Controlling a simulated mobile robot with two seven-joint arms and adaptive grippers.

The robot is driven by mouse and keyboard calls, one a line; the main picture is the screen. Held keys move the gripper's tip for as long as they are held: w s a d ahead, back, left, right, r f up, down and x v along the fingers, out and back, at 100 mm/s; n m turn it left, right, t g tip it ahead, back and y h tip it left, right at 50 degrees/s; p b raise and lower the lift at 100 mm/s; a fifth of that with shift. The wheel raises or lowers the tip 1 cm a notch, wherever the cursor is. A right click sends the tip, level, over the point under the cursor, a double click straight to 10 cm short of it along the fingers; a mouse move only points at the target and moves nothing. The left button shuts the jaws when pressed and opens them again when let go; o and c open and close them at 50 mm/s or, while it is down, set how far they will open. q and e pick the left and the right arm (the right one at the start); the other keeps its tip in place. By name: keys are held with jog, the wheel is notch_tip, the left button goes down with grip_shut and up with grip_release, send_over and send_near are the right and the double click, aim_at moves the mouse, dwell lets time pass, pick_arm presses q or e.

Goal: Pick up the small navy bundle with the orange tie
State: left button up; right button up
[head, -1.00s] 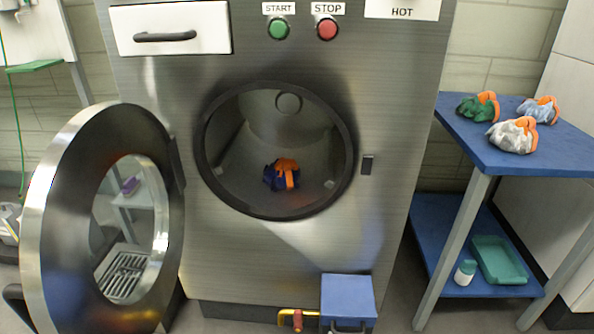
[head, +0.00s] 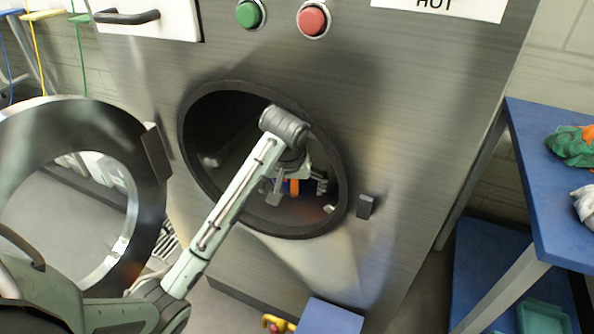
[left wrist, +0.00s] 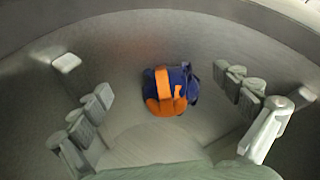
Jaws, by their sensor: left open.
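The small navy bundle with the orange tie (left wrist: 172,90) lies inside the drum of the machine, in the middle of the left wrist view. In the head view only a bit of its orange and blue (head: 293,186) shows behind my gripper. My left gripper (head: 297,187) reaches in through the round opening. In the left wrist view its fingers (left wrist: 168,110) are spread wide to either side of the bundle, apart from it, with nothing between them touching. My right gripper is not in view.
The dark drum rim (head: 262,235) surrounds my left arm. The open round door (head: 150,215) stands at the left. A blue table (head: 550,190) at the right holds a green bundle (head: 570,147) and a whitish one (head: 584,205). A blue box (head: 330,318) stands low in front.

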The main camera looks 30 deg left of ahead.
pick_arm(q)
send_over(292, 185)
jog(key=shift+w+a, duration=0.25)
jog(key=shift+w, duration=0.3)
jog(key=shift+w+a, duration=0.2)
jog(key=shift+w, duration=0.35)
jog(key=shift+x, duration=1.15)
jog(key=shift+w+a+f, duration=0.1)
jog(key=shift+w+f, duration=0.25)
jog(key=shift+s, duration=0.1)
jog(key=c, duration=1.6)
